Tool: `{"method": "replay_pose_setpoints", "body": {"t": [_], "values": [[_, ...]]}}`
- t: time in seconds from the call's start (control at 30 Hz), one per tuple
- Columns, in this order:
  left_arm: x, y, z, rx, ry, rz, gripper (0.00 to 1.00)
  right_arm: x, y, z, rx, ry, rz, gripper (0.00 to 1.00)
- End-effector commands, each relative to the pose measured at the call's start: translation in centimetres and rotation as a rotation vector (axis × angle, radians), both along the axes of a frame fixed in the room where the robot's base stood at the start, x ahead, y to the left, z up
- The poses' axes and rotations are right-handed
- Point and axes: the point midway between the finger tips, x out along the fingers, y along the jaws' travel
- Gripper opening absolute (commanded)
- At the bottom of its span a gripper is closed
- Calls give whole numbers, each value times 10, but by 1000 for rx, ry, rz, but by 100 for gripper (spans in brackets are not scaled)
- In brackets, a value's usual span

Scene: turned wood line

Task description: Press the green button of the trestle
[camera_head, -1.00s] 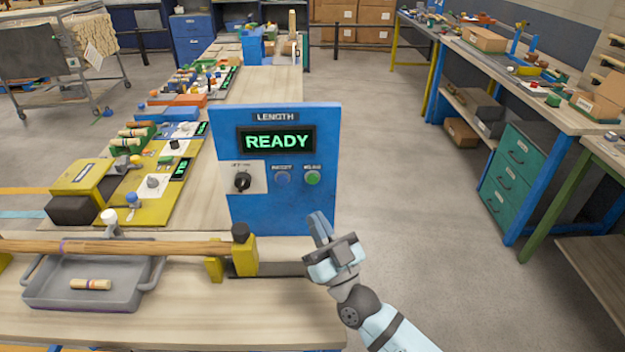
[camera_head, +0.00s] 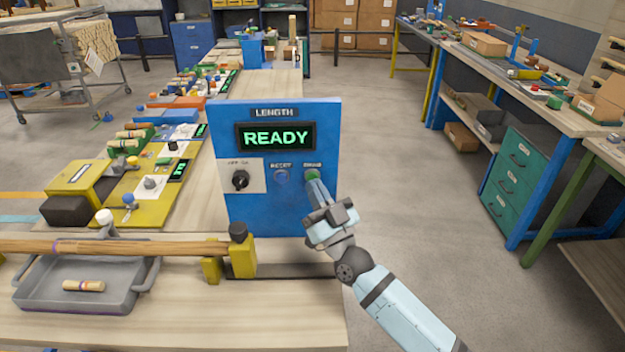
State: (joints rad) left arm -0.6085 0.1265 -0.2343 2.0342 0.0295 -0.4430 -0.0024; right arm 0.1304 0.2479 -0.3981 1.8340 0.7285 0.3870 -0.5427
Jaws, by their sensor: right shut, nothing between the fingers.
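The blue panel (camera_head: 240,204) stands upright at the far side of the bench, labelled LENGTH, and its display (camera_head: 276,136) reads READY in green. The green button (camera_head: 312,174) is on the panel's right side, with a blue button (camera_head: 281,176) and a black knob (camera_head: 240,180) to its left. My right gripper (camera_head: 317,187) is shut and empty, its fingertips just below the green button and covering its lower edge. I cannot tell whether they touch it. My left gripper is not in view.
A wooden rod (camera_head: 130,247) lies across yellow supports (camera_head: 243,256) in front of the panel. A grey tray (camera_head: 120,285) with a small turned piece (camera_head: 84,286) sits below it. Other benches stand at the left and right; the floor between is clear.

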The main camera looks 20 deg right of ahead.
Motion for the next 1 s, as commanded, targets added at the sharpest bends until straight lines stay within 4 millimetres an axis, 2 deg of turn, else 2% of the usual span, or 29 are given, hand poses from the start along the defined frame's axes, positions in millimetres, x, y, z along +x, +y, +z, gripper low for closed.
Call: {"method": "replay_pose_setpoints", "body": {"t": [0.57,1.0], "values": [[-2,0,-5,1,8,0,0,0,0,0,1,0,1,0],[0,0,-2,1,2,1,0,0,0,0,1,0,1,0]]}}
